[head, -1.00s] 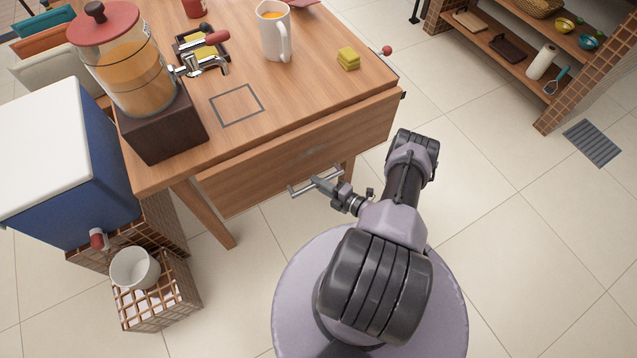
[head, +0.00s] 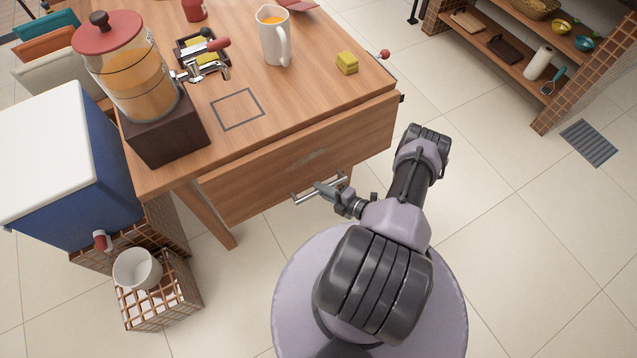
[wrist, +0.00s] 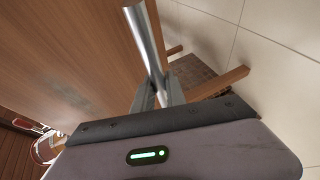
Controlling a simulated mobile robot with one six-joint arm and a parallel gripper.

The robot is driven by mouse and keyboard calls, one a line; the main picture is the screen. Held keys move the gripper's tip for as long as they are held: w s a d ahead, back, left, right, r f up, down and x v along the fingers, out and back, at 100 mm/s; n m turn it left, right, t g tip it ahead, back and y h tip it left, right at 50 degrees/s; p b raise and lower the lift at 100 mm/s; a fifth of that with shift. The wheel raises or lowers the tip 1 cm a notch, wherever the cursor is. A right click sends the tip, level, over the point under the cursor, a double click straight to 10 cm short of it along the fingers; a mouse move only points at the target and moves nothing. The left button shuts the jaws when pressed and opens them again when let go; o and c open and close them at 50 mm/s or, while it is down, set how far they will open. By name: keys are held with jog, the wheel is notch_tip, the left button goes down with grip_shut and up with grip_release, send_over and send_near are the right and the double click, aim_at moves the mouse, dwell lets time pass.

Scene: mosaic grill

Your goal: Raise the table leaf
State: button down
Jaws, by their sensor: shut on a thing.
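The table leaf (head: 300,160) is a wooden panel hanging, slightly slanted, from the front edge of the wooden table (head: 300,95). In the wrist view the leaf (wrist: 85,60) fills the left side. A metal bar handle (head: 302,197) is at the leaf's lower edge. The handle also shows in the wrist view (wrist: 146,45), running up from between my fingers. My gripper (head: 325,190) is shut on the handle. In the wrist view my gripper (wrist: 158,95) covers the lower end of the bar.
On the tabletop stand a juice dispenser (head: 130,75), a white pitcher (head: 275,38) and a yellow sponge stack (head: 347,63). A blue cooler (head: 95,160) and a tiled stand with a white cup (head: 137,268) are at left.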

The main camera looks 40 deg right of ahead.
jog(key=s+a+r+m+g+p, duration=0.1)
jog(key=s+a+r+g+p, duration=0.1)
jog(key=s+r+g+p, duration=0.35)
jog(key=s+r+m+g+p, duration=0.1)
jog(key=s+r+g+p, duration=0.2)
jog(key=r+p, duration=0.7)
jog(key=s+a+r+g+y+p, duration=0.1)
jog(key=s+r+g+p, duration=0.2)
jog(key=r+p, duration=0.7)
jog(key=shift+s+r+m, duration=0.4)
jog(key=shift+s+r, duration=0.55)
jog(key=shift+r, duration=1.15)
jog(key=c, duration=1.4)
grip_release()
jog(key=shift+w, duration=0.15)
jog(key=shift+o, duration=0.2)
jog(key=shift+a, duration=0.1)
